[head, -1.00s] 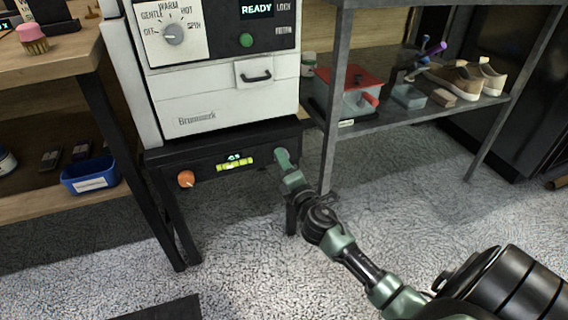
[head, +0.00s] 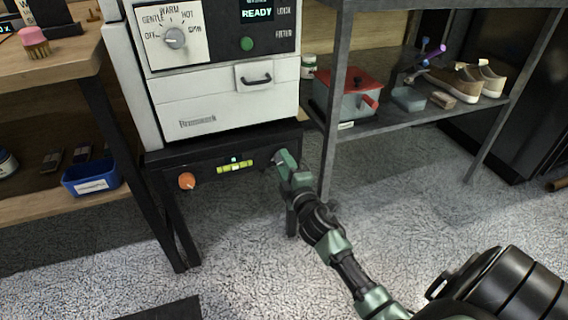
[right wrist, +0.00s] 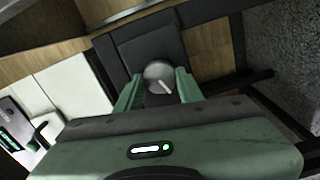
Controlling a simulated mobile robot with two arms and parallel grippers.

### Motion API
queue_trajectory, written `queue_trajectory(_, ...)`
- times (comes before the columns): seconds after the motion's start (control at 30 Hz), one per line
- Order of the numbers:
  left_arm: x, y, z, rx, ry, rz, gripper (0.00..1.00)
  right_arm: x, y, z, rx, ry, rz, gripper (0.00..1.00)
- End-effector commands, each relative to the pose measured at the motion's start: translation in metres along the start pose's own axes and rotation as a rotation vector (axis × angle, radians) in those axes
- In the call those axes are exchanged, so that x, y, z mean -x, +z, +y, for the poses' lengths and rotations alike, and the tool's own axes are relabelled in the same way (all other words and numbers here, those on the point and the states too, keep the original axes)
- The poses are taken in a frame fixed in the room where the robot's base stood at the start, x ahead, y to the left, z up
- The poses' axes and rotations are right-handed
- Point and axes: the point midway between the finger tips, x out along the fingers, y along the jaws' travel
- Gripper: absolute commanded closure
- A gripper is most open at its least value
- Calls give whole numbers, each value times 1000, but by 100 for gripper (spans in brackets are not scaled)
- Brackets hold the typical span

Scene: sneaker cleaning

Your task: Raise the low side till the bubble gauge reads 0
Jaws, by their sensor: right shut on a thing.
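The bubble gauge (head: 235,167), a yellow-green vial, sits on the front of the black stand (head: 216,194) under the white machine. A small lit readout (head: 234,159) is above it, too small to read surely. An orange knob (head: 187,181) is at the stand's left. A grey knob (right wrist: 160,77) with a pale pointer line is at its right, mostly hidden by my gripper in the head view. My right gripper (head: 279,161) is shut on the grey knob, with a green finger on each side of it in the right wrist view. My left gripper is not in view.
The white machine (head: 212,98) stands on top of the stand. A metal shelf (head: 415,107) on the right holds a red-lidded box (head: 347,93) and sneakers (head: 468,80). A blue bin (head: 90,179) is on the left shelf. The grey carpet in front is mostly clear.

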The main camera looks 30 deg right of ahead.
Motion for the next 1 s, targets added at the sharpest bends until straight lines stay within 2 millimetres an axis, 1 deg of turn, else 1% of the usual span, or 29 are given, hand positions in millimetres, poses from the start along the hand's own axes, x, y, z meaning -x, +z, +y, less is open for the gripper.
queue_trajectory(0.33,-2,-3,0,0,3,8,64,0,1,-2,-2,-3,-2,100)
queue_trajectory(0.37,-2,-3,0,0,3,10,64,0,1,-2,-2,-3,-2,54)
queue_trajectory(0.4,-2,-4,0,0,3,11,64,0,1,-2,-1,-3,-2,43)
queue_trajectory(0.43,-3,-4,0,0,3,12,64,0,1,-2,-1,-3,-2,41)
queue_trajectory(0.77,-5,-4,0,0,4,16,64,2,0,-1,-1,-2,0,41)
queue_trajectory(0.87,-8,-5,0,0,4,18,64,12,0,0,-2,-2,0,41)
queue_trajectory(1.0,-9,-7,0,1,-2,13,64,37,0,0,-5,-5,-2,41)
